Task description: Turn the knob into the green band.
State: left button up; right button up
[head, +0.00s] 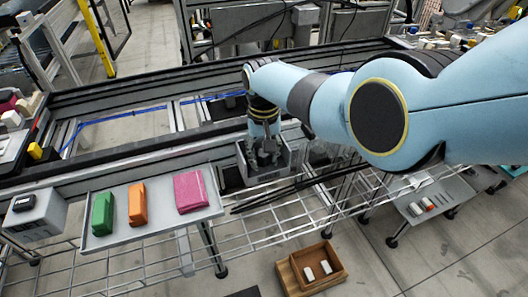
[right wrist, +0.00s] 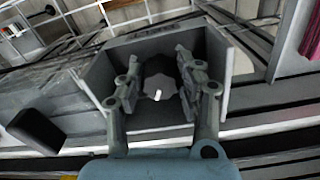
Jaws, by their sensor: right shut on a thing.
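The knob (right wrist: 158,84) is a dark round piece with a small white mark, inside a grey open-fronted housing (right wrist: 218,112) in the right wrist view. My right gripper (right wrist: 157,76) reaches into the housing, with its fingers on both sides of the knob, shut on it. In the head view my right gripper (head: 265,152) points down into the grey housing (head: 270,178), and the knob is hidden there. I cannot make out a green band in either view. My left gripper is not in view.
A grey tray (head: 150,228) left of the housing carries a green block (head: 103,213), an orange block (head: 137,203) and a pink block (head: 190,192). A grey box (head: 40,222) stands at far left. A wooden bin (head: 284,278) sits below. Conveyor rails run behind.

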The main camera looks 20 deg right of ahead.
jog(key=shift+w+m, duration=0.1)
jog(key=shift+m, duration=1.8)
jog(key=shift+a, duration=0.1)
jog(key=o, duration=0.9)
jog(key=shift+r, duration=0.15)
notch_tip(320, 180, up, 12)
jog(key=shift+f, duration=0.1)
jog(key=shift+f, duration=0.1)
